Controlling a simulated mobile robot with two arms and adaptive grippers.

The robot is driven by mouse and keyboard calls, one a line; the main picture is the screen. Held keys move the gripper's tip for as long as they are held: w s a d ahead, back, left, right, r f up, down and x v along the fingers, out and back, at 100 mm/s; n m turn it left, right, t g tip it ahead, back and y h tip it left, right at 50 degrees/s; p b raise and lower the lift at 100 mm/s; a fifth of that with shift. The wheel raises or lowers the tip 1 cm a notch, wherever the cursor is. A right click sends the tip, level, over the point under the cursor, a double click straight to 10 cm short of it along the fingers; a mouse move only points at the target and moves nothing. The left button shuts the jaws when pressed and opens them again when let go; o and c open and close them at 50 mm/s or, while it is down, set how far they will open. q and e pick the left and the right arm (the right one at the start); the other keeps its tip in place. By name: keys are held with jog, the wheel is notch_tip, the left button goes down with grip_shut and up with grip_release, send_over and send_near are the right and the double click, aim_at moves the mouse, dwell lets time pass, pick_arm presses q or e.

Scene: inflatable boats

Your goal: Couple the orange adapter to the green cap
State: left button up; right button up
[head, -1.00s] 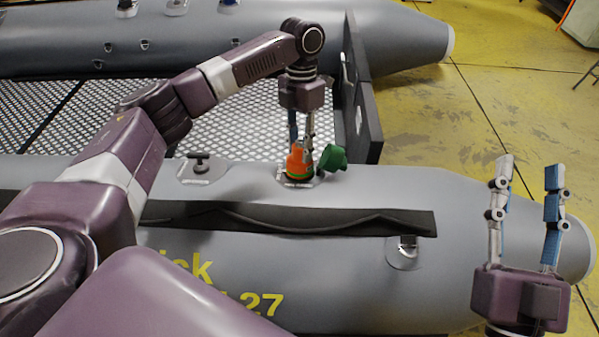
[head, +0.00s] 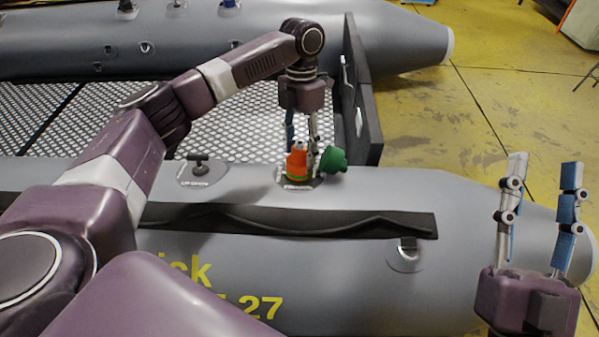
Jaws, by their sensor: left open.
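The orange adapter (head: 297,163) stands upright on the grey boat tube, at a round valve patch. The green cap (head: 333,160) is tilted just to the right of the adapter, on the same patch. My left gripper (head: 301,146) points down from above, directly behind the adapter. Its fingers are open, and their tips are partly hidden by the adapter. My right gripper (head: 543,165) is at the lower right, pointing up with its fingers wide apart and empty. It is well away from the adapter and cap.
The near grey inflatable tube (head: 380,270) fills the front. A black valve (head: 199,160) sits on it to the left, and a metal ring (head: 405,255) is at its side. A dark transom board (head: 366,130) stands close behind the cap. Yellow floor lies open at the right.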

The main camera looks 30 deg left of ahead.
pick_arm(q)
notch_tip(320, 180, up, 10)
jog(key=shift+r, duration=0.1)
dwell(0.4)
dwell(0.5)
